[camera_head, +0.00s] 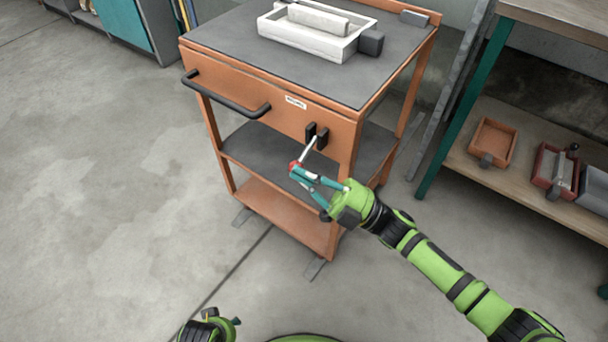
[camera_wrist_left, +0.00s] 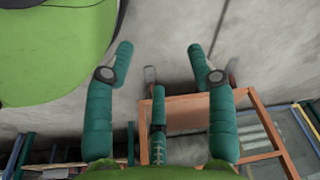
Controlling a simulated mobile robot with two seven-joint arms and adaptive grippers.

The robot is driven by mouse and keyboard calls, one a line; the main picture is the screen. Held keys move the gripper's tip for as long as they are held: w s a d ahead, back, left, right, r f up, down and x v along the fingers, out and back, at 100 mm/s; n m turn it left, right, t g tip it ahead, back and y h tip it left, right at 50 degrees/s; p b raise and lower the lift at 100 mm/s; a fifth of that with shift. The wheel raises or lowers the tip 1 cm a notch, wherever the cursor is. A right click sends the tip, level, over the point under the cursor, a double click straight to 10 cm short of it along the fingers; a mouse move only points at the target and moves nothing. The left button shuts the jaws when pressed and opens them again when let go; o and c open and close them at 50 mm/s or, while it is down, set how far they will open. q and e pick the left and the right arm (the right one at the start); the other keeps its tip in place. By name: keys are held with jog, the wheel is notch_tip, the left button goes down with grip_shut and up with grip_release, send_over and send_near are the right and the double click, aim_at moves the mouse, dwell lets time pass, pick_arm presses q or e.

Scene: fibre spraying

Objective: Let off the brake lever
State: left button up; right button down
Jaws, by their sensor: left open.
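The brake lever (camera_head: 308,147) is a thin metal rod with a red tip. It sticks out and down from a black bracket (camera_head: 316,136) on the front of an orange cart (camera_head: 272,101). My right gripper (camera_head: 298,174) has its teal fingertips at the lever's red end, beside or around it; I cannot tell whether they are closed on it. My left gripper (camera_head: 208,326) is at the bottom edge of the head view, away from the cart. In the left wrist view, the left gripper (camera_wrist_left: 158,55) is open, with nothing between its fingers.
A white tray (camera_head: 308,44) stands on the cart's grey top. A black handle bar (camera_head: 225,100) juts from the cart's front left. A wooden shelf (camera_head: 520,175) with orange and red trays is at the right. The concrete floor left of the cart is clear.

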pick_arm(q)
jog(key=shift+w+r+b, duration=0.25)
jog(key=shift+w+r, duration=0.1)
jog(key=shift+r, duration=0.45)
jog(key=shift+w+r+b, duration=0.2)
jog(key=shift+w+r, duration=0.1)
jog(key=shift+r, duration=0.45)
pick_arm(e)
jog(key=shift+w+d+f+n+g, duration=0.15)
jog(key=shift+f+n+g, duration=0.45)
jog(key=shift+n, duration=0.6)
jog(key=shift+r, duration=0.1)
